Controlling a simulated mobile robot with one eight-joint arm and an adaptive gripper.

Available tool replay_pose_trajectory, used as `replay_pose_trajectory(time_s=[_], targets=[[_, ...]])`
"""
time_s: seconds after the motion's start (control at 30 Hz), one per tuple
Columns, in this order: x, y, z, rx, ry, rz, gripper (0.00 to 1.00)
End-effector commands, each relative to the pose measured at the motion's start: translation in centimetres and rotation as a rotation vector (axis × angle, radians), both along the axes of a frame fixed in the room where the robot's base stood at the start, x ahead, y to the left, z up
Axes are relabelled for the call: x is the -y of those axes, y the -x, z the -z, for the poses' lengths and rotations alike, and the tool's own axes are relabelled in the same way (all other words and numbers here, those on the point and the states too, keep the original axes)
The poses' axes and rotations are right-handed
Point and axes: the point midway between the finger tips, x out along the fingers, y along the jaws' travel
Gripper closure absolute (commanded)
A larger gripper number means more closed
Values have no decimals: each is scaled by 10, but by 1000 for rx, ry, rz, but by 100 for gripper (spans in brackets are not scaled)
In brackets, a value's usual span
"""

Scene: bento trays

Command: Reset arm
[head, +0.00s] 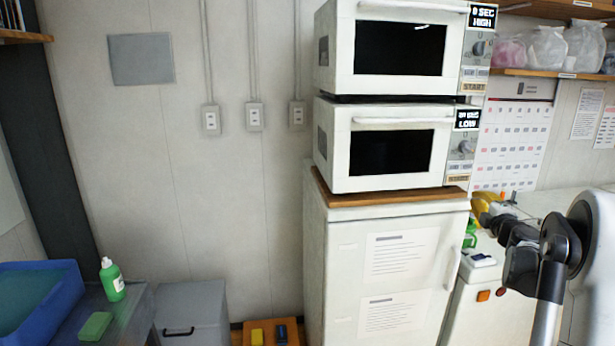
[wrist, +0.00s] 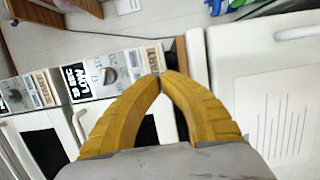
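My gripper (wrist: 165,76) shows in the wrist view with its two yellow ribbed fingers bent together. The tips meet, and nothing is seen held between them. In the head view my arm stands at the right side, bent, to the right of the white fridge (head: 345,235). A yellow shape shows just beyond the dark wrist there, too small and hidden to read as open or shut. The upper microwave (head: 345,80) and the lower microwave (head: 340,180) are stacked on the fridge with their doors shut. The wrist view shows microwave control panels (wrist: 125,70) tilted at the left.
A blue bin (head: 65,275), a green bottle (head: 112,280) and a green sponge (head: 96,326) are at the lower left. A shelf (head: 545,74) with plastic bags hangs at the upper right. A white counter (head: 550,203) lies behind my arm.

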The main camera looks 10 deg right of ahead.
Motion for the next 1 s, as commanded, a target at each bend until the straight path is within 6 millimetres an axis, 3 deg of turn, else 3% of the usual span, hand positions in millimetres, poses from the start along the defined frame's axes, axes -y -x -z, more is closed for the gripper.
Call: replay_pose_trajectory(time_s=[0.13,0.27,0.37,0.47,0.57,0.67,0.8,1.0], targets=[[-25,-1,-29,50,-61,27,100],[-74,10,-74,137,-215,96,100],[-118,31,-96,185,-382,163,100],[-163,61,-99,195,-560,229,100],[-211,96,-84,167,-744,290,100],[-263,138,-54,98,-929,347,100],[-340,204,4,-60,-1166,414,100],[-433,292,80,-324,-1398,476,100]])
